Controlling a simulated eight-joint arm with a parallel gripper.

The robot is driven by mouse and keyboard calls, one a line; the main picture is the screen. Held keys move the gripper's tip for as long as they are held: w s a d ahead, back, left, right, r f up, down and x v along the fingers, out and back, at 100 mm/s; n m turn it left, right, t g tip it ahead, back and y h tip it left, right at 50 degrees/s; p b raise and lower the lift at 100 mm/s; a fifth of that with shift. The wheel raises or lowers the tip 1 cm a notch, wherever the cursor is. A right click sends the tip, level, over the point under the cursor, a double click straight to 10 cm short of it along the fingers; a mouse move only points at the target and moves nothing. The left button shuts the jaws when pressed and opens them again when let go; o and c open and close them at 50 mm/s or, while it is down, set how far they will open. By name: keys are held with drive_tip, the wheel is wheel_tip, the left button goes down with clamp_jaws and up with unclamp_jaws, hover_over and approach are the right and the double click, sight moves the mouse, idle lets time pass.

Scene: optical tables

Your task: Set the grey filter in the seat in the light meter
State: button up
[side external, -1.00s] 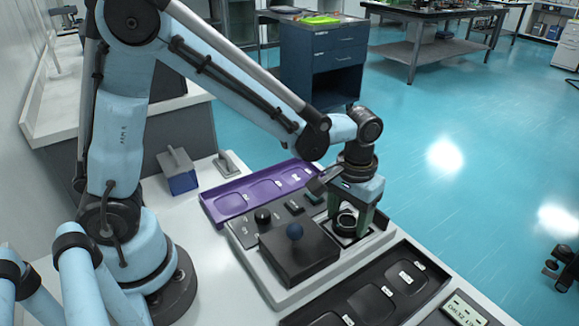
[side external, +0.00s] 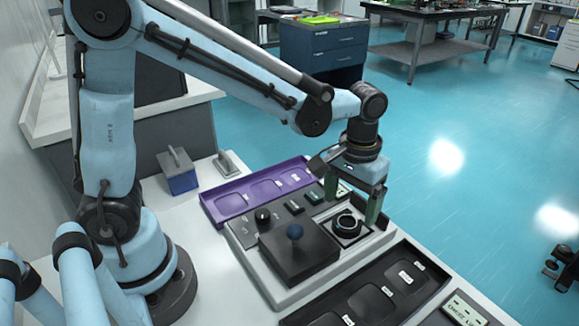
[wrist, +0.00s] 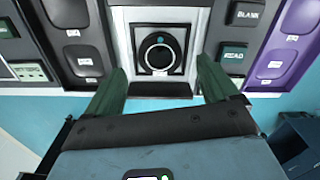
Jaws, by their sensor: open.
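The light meter (side external: 318,285) is a pale box with a dark top. Its square seat (side external: 337,238) is near the far right end. A dark ring-shaped piece with a dark grey centre, apparently the filter (side external: 349,224), sits in the seat; it also shows in the wrist view (wrist: 160,55). I cannot tell whether it lies fully flat. My gripper (side external: 352,207) is open above the seat, with its green fingers apart on either side and clear of the ring. Both fingers also show in the wrist view (wrist: 160,78).
A purple tray (side external: 225,212) lies behind the meter and a black tray (side external: 408,292) in front. A small display (side external: 464,309) is at the lower right. A blue handled block (side external: 178,175) stands at the left.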

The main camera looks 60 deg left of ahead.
sight(347, 221)
wheel_tip(347, 221, up, 8)
drive_tip(key=f, duration=0.1)
drive_tip(key=s+a+f+m+t, duration=0.1)
drive_tip(key=s+a+m+t, duration=0.1)
drive_tip(key=s+a+t, duration=0.5)
drive_tip(key=shift+s+a, duration=0.3)
drive_tip(key=shift+a, duration=0.95)
